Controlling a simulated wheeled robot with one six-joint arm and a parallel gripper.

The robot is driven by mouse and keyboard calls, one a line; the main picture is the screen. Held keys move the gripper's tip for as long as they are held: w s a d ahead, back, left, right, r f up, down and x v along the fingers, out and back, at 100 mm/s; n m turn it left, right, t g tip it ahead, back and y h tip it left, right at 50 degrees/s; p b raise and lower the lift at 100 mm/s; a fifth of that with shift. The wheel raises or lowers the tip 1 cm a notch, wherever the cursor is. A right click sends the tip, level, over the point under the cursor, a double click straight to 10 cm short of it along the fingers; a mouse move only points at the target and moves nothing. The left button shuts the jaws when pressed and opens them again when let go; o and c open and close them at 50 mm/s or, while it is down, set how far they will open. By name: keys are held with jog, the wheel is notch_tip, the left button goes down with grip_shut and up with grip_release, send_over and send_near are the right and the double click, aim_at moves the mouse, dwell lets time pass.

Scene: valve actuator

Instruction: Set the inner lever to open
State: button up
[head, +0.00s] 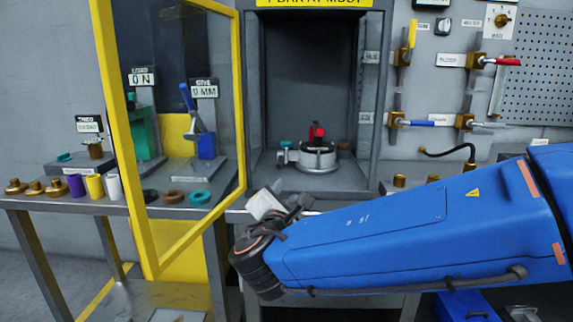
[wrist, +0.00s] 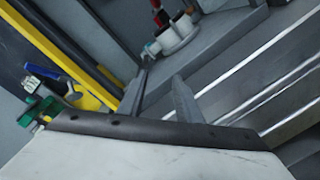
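Inside the open grey cabinet (head: 370,180) stands a round metal valve fixture (head: 318,158). A red upright part (head: 318,134) rises from its top, and a small teal-topped part (head: 286,146) is on its left. I cannot tell which of these is the inner lever, or its setting. The fixture also shows, tilted, at the top of the wrist view (wrist: 178,38). My gripper is in front of and below the cabinet opening, apart from the fixture. In the wrist view its two grey fingers (wrist: 160,92) are spread with nothing between them.
A yellow-framed clear door (head: 240,95) stands swung open at the cabinet's left. Several coloured rings and cylinders line the left bench (head: 60,200). Red- and blue-handled valves (head: 490,61) are on the right wall. The space before the cabinet opening is free.

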aim_at(279, 167)
jog(key=shift+n+t+y, duration=0.3)
jog(key=shift+n+y, duration=0.3)
jog(key=w, duration=0.6)
jog(key=w+a, duration=0.1)
jog(key=w, duration=0.5)
jog(key=w+a, duration=0.1)
jog(key=w, duration=0.4)
jog(key=shift+w+r, duration=0.35)
jog(key=shift+w, duration=0.05)
jog(key=shift+c, duration=0.4)
grip_shut()
